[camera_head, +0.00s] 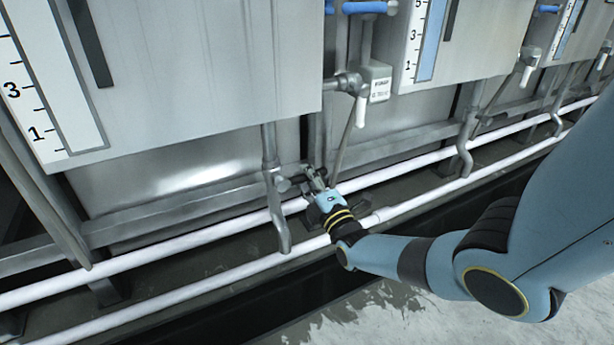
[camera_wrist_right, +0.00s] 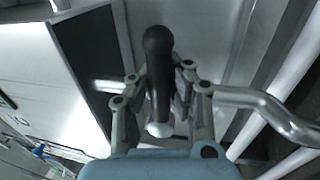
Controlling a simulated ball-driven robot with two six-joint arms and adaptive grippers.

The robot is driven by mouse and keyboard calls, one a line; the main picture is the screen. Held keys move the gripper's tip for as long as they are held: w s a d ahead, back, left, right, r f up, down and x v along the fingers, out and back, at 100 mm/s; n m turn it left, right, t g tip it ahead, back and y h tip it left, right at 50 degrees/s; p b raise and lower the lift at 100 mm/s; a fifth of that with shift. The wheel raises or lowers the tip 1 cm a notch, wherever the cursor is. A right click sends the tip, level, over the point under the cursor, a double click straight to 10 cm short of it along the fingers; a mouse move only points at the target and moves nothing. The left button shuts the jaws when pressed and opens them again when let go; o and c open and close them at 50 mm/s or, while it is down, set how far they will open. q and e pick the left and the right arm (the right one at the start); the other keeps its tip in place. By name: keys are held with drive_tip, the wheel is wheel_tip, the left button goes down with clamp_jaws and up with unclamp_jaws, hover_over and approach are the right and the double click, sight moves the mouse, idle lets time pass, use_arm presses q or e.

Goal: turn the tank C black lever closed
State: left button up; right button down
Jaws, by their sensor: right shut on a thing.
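A black lever (camera_wrist_right: 158,75) with a rounded knob stands between the fingers of my right gripper (camera_wrist_right: 160,92) in the right wrist view. The fingers are shut on it from both sides. In the head view my right gripper (camera_head: 316,182) is low in front of the tank, beside a bent grey outlet pipe (camera_head: 271,190). The lever is mostly hidden by the gripper there, and its angle is hard to tell. My left gripper is out of view.
Steel tanks (camera_head: 230,60) with level scales (camera_head: 50,90) line the back. Two long white pipes (camera_head: 140,257) run low along them. A valve box (camera_head: 380,85) with a white-tipped handle hangs above right of the gripper. Open floor (camera_head: 400,310) lies in front.

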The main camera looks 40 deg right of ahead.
drive_tip(key=shift+s+a+f, duration=0.1)
drive_tip(key=shift+s+f, duration=0.15)
drive_tip(key=shift+f, duration=0.05)
drive_tip(key=c, duration=1.2)
unclamp_jaws()
drive_tip(key=shift+r, duration=0.2)
drive_tip(key=shift+o, duration=0.2)
drive_tip(key=shift+w+r, duration=0.1)
drive_tip(key=v, duration=1.2)
